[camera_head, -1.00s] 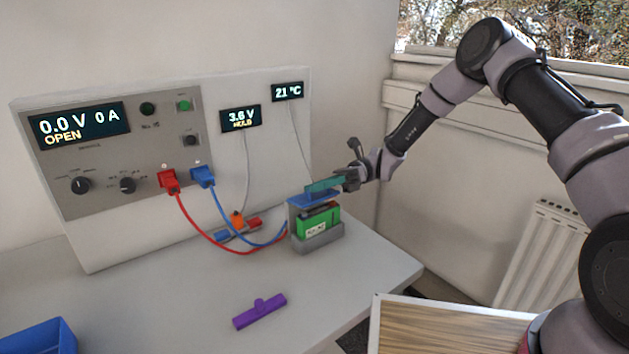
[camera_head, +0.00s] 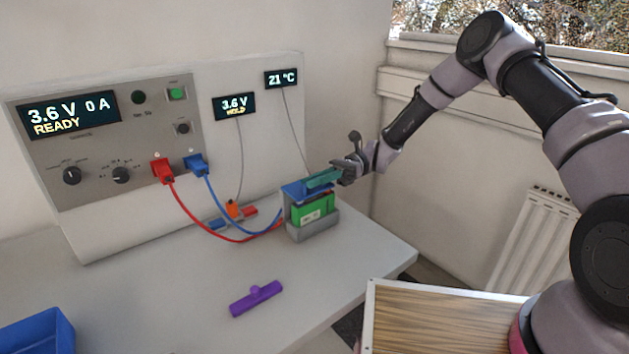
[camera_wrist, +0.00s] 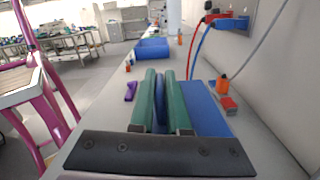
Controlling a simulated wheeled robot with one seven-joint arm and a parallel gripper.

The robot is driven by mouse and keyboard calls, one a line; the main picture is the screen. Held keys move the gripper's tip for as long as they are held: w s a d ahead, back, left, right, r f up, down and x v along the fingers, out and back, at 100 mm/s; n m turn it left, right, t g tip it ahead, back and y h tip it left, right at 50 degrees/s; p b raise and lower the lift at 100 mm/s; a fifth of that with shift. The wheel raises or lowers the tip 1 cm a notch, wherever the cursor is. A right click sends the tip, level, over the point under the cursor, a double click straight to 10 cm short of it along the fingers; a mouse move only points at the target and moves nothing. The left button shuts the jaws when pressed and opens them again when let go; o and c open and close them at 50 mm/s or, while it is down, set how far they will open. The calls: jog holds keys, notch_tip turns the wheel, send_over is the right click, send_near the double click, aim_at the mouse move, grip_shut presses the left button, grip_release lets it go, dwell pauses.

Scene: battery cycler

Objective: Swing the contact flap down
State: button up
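The blue contact flap (camera_wrist: 207,108) lies on top of the grey battery holder (camera_head: 300,233) in the head view, close to level. A green battery (camera_head: 312,210) sits in the holder below it. My gripper (camera_wrist: 160,76) has long green fingers, lying along the flap's top in the head view (camera_head: 322,179). In the wrist view the fingers are close together with a narrow gap, and blue shows in it. Whether they pinch part of the flap or only rest over it is unclear. The flap's edge under the fingers is hidden.
The cycler panel (camera_head: 100,168) reads 3.6 V, 0 A, READY. Red (camera_head: 192,220) and blue (camera_head: 223,203) leads run from it to the holder. A purple part (camera_head: 256,298) and a blue bin (camera_head: 38,335) are on the table.

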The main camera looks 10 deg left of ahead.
jog(key=o, duration=0.4)
jog(key=shift+d+f, duration=0.1)
jog(key=v, duration=1)
jog(key=shift+w+d, duration=0.25)
jog(key=shift+d, duration=0.05)
